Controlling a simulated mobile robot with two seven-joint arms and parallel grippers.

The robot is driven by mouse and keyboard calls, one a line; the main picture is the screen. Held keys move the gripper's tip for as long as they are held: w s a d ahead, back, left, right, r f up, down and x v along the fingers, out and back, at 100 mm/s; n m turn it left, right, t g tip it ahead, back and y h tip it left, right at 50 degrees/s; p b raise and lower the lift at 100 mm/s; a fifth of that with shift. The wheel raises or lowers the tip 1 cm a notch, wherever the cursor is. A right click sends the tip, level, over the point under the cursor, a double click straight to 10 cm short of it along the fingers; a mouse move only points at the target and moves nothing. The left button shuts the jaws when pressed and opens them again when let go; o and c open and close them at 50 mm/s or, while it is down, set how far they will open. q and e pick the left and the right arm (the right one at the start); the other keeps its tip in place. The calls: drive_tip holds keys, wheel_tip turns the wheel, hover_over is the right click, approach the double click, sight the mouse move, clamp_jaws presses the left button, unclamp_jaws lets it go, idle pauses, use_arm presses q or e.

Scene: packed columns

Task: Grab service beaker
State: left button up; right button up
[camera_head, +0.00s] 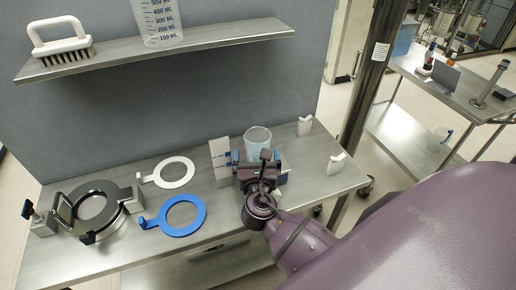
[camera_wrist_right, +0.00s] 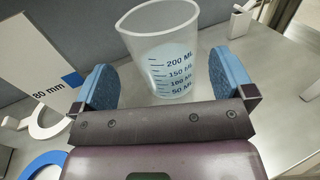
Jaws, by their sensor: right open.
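A translucent beaker (camera_head: 257,138) with blue volume marks stands upright on the steel table. It also shows in the right wrist view (camera_wrist_right: 163,50), where its marks run up to 200 ML. My right gripper (camera_wrist_right: 155,85) is open, with its blue finger pads on the near left and near right of the beaker. The gripper (camera_head: 264,160) hides the lower part of the beaker in the head view. I cannot tell whether either pad touches it. A larger beaker (camera_head: 158,22) marked to 500 ML stands on the shelf. My left gripper is not in view.
A white 80 mm card (camera_wrist_right: 38,65) stands left of the gripper. White (camera_head: 174,172) and blue (camera_head: 183,215) rings and a black ring fixture (camera_head: 97,208) lie on the table's left. White holders (camera_head: 337,163) stand right. A brush (camera_head: 61,45) sits on the shelf (camera_head: 215,38).

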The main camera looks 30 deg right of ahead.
sight(258, 136)
drive_tip(key=x, duration=0.5)
drive_tip(key=shift+s+d+r, duration=0.15)
drive_tip(key=shift+d+r, duration=0.05)
drive_tip(key=shift+c, duration=0.5)
drive_tip(key=c, duration=0.9)
